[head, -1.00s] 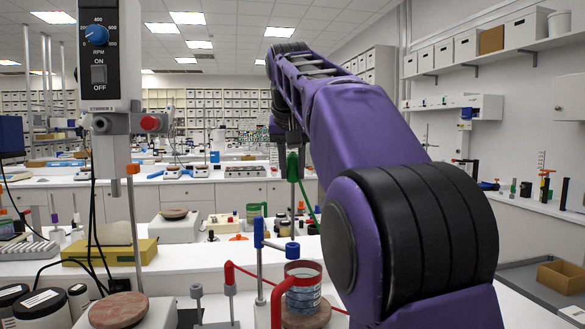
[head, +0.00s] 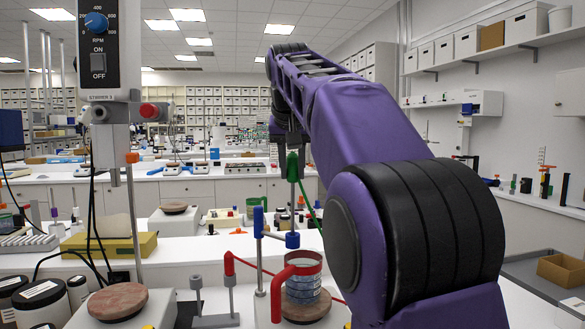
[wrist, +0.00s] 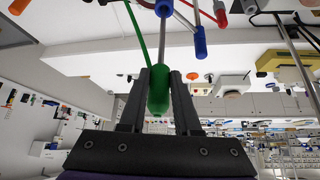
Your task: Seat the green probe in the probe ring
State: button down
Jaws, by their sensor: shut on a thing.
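The green probe (head: 292,165) hangs upright from my gripper in the head view. Its thin grey rod points down and its green cable trails to the lower right. In the wrist view, which is upside down, my gripper (wrist: 157,75) is shut on the green probe's handle (wrist: 158,95). The blue probe ring (head: 292,240) sits on a short arm from a blue-topped post (head: 259,222). The rod's lower end meets the ring in both views, with the ring also in the wrist view (wrist: 163,8). I cannot tell whether the tip is inside it.
A grey stand with a red elbow (head: 229,264) is left of the post. A stirrer unit (head: 98,60) and a brown round plate (head: 118,301) are farther left.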

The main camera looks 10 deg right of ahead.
jog(key=b, duration=0.5)
send_over(293, 228)
jog(key=s, duration=0.1)
jog(key=shift+s+a+f, duration=0.1)
jog(key=shift+f, duration=1.45)
jog(key=shift+s+a+f, duration=0.1)
jog(key=shift+f, duration=4.15)
jog(key=c, duration=0.5)
grip_release()
jog(key=shift+f, duration=0.1)
jog(key=shift+c, duration=0.2)
jog(key=p+v, duration=0.4)
jog(key=v, duration=1.3)
jog(key=shift+s, duration=0.15)
